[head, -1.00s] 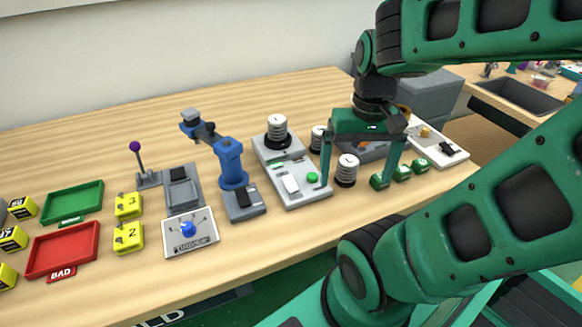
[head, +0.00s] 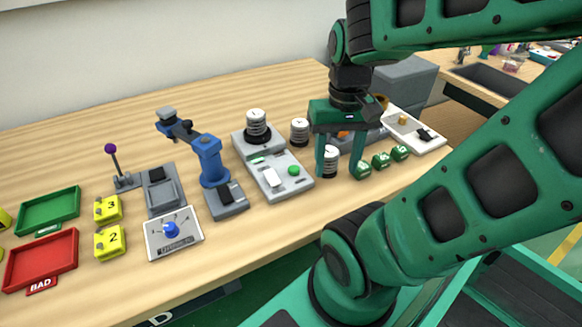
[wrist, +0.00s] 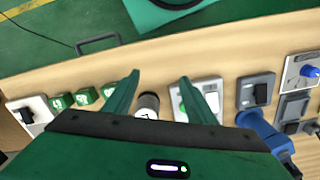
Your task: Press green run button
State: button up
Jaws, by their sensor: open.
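The green run button (head: 293,170) is a small round button on the grey control panel (head: 297,188), near its right front end. In the wrist view the panel (wrist: 180,84) is partly hidden by a finger, with a bit of green showing beside it. My gripper (head: 341,175) is open and empty, just right of the button, its fingers pointing down. A white-and-black cylinder (head: 330,162) stands near the left finger; in the wrist view it (wrist: 148,104) appears between the fingers. Height above the table is hard to tell.
A second cylinder (head: 299,131) stands behind. Several green cubes (head: 381,160) sit right of my gripper. A blue device (head: 209,165), a dial box (head: 173,234) and yellow blocks (head: 109,242) lie left. The front table strip is fairly clear.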

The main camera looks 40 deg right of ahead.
grip_shut()
dwell(1.4)
